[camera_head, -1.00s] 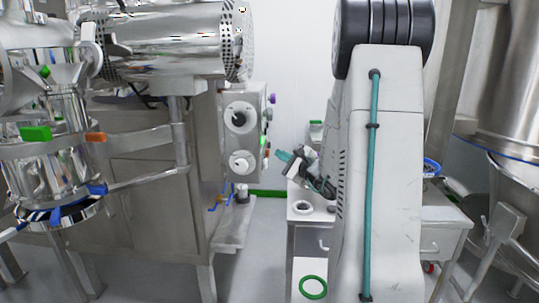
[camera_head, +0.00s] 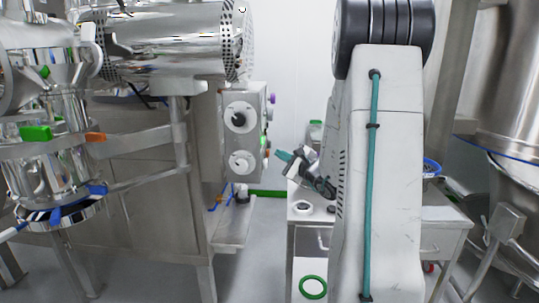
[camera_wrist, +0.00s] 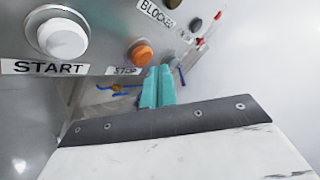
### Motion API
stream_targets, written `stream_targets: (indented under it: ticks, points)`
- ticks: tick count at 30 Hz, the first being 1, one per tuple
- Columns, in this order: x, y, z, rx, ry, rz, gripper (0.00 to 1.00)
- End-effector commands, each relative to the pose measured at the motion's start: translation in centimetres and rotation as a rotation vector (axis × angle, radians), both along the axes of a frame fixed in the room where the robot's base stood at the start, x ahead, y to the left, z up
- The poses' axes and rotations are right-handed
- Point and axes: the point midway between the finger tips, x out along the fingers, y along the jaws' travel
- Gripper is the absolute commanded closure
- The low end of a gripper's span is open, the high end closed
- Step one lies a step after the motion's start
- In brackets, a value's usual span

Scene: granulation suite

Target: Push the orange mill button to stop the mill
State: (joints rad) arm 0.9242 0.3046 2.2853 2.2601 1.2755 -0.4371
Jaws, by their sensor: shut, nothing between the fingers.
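The orange mill button (camera_wrist: 140,53) sits on the grey control panel (camera_wrist: 105,25), above a label reading STOP, in the wrist view. In the head view the button shows only as a small orange spot (camera_head: 267,152) on the side of the control box. My gripper (camera_wrist: 158,72) has teal fingers held together with nothing between them. Its tips appear just below and right of the orange button in the wrist view; I cannot tell whether they touch it. In the head view my gripper (camera_head: 279,154) points left towards the box, with a small gap visible.
A white button (camera_wrist: 63,38) labelled START is left of the orange one. A dark button (camera_wrist: 174,4) sits near a BLOCKED label. A green light (camera_head: 263,141) shows on the box. A white cabinet (camera_head: 305,236) stands below my arm.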

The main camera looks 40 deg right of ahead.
Motion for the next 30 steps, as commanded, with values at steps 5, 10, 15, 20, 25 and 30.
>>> stream_targets:
  ticks: [5,10,15,20,25,30]
  points:
    - [0.00,0.00,0.00,0.000,0.000,0.000,1.00]
    - [0.18,0.17,0.01,0.000,0.000,0.000,1.00]
    - [0.60,0.57,0.04,0.000,-0.001,0.001,1.00]
    - [0.65,0.60,0.03,0.000,0.000,0.000,1.00]
    - [0.65,0.59,0.03,0.000,0.000,0.000,1.00]
    - [0.73,0.67,0.02,0.000,0.000,0.000,1.00]
